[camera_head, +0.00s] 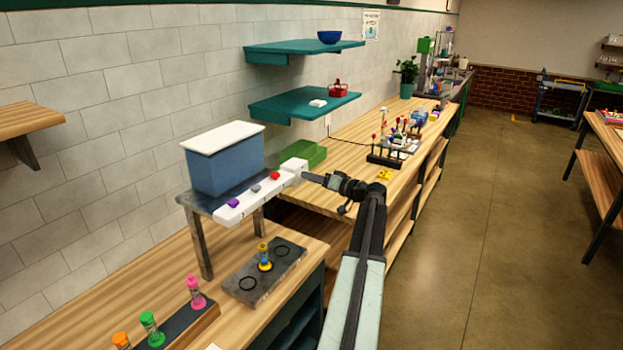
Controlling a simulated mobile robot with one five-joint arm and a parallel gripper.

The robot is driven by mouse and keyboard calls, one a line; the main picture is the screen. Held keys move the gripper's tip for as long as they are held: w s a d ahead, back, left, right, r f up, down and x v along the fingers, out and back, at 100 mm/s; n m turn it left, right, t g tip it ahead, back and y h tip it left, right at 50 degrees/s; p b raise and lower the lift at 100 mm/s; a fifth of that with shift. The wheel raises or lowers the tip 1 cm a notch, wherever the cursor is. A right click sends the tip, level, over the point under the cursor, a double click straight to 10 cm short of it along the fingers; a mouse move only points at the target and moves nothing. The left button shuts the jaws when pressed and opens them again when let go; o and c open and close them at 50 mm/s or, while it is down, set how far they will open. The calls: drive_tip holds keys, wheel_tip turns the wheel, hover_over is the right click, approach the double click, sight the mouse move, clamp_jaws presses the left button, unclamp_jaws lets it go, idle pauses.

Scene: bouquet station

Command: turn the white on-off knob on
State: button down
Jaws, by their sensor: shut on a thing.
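A long white panel (247,199) runs along the front edge of a small raised stand. It carries a purple knob (233,203), a grey-blue knob (255,188) and a red knob (275,175). A white knob (294,166) sits at its right end. My gripper (304,177) reaches in from the right with its tips at this white knob. It is shut on the white knob. The knob's turn angle and any on-off mark are too small to read.
A blue bin with a white lid (222,160) stands on the stand behind the panel. A green tray (305,154) is close behind my gripper. A dark plate with a yellow timer (265,257) lies below. Teal shelves (303,103) hang above.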

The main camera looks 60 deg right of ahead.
drive_tip(key=shift+d+m+y, duration=0.1)
drive_tip(key=shift+m+y, duration=0.2)
drive_tip(key=shift+m, duration=3.7)
drive_tip(key=c, duration=1)
unclamp_jaws()
drive_tip(key=s+p, duration=0.1)
drive_tip(key=s, duration=0.6)
drive_tip(key=shift+s+r, duration=0.3)
drive_tip(key=shift+s, duration=0.1)
